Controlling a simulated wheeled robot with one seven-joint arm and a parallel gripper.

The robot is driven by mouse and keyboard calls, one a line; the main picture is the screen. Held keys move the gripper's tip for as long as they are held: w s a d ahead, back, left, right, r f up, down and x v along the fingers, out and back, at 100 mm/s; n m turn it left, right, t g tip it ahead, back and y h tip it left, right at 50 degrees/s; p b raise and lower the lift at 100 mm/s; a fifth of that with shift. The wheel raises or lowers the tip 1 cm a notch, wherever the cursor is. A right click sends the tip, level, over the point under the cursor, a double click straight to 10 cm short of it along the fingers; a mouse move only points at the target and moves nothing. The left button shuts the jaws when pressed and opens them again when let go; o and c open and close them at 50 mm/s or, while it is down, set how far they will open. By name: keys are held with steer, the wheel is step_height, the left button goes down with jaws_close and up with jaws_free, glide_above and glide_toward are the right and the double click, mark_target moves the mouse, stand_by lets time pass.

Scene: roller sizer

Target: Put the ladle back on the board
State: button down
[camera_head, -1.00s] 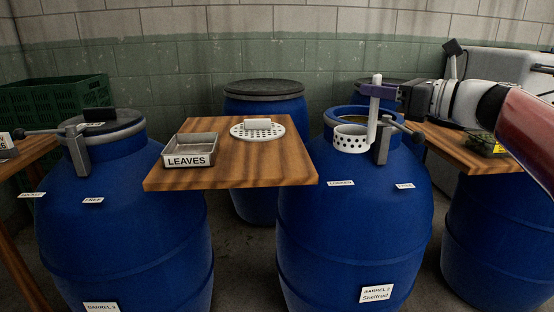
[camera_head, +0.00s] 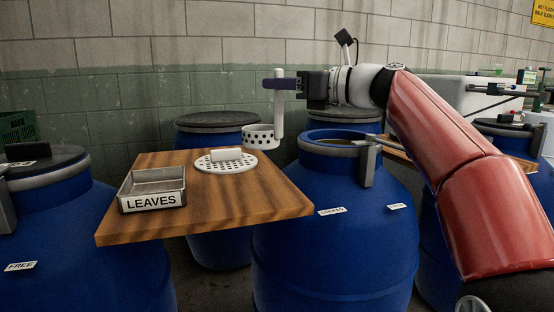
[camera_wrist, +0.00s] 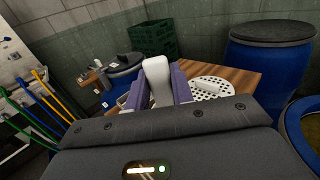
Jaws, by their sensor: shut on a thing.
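The ladle (camera_head: 263,137) is white with a perforated cup and an upright handle. My gripper (camera_head: 284,84) is shut on the handle near its top, and the cup hangs below. In the head view the cup appears at the board's right back edge, beside the white perforated disc; I cannot tell whether it touches the board. The wooden board (camera_head: 240,212) lies between two blue barrels. In the wrist view the ladle's handle (camera_wrist: 157,80) stands between the purple fingers, and the cup is hidden.
A metal tray labelled LEAVES (camera_head: 152,189) and a white perforated disc with a handle (camera_head: 226,162) sit on the board. An open blue barrel (camera_head: 335,230) stands right of it. The board's front right area is bare. A closed barrel (camera_head: 216,124) stands behind.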

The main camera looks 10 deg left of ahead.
mark_target(282, 135)
step_height(282, 135, down, 10)
steer(key=b, duration=0.4)
steer(key=shift+f, duration=0.2)
steer(key=c, duration=1.2)
jaws_free()
steer(key=shift+d, duration=0.1)
steer(key=v, duration=1.2)
steer(key=shift+f, duration=0.1)
